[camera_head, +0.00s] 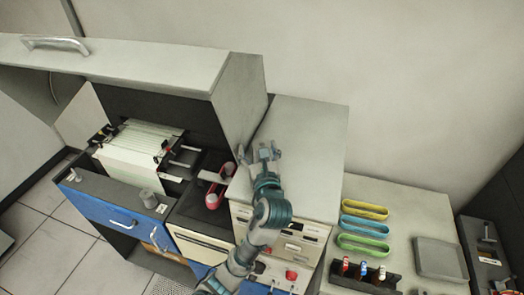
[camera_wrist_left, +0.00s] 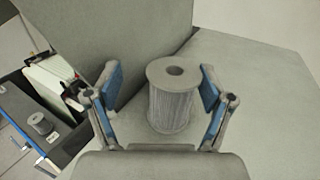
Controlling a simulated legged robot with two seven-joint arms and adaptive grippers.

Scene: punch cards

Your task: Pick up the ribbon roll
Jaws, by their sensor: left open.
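A grey ribbon roll (camera_wrist_left: 173,105), a ribbed spool with wide end discs and a hole in its top, stands upright on a light grey surface in the left wrist view. My left gripper (camera_wrist_left: 158,84) is open, with one blue-padded finger on each side of the roll. Gaps show between the roll and both fingers. In the head view my left gripper (camera_head: 260,152) is over the light grey cabinet top (camera_head: 305,130); I cannot clearly make out the roll there. My right gripper is not in view.
A second grey spool (camera_head: 148,198) sits on the blue-fronted machine (camera_head: 105,212) at left. A tall grey housing (camera_head: 240,105) rises close left of my gripper. Coloured oval trays (camera_head: 362,227), a dark rack (camera_head: 362,277) and a grey box (camera_head: 440,260) are on the right-hand table.

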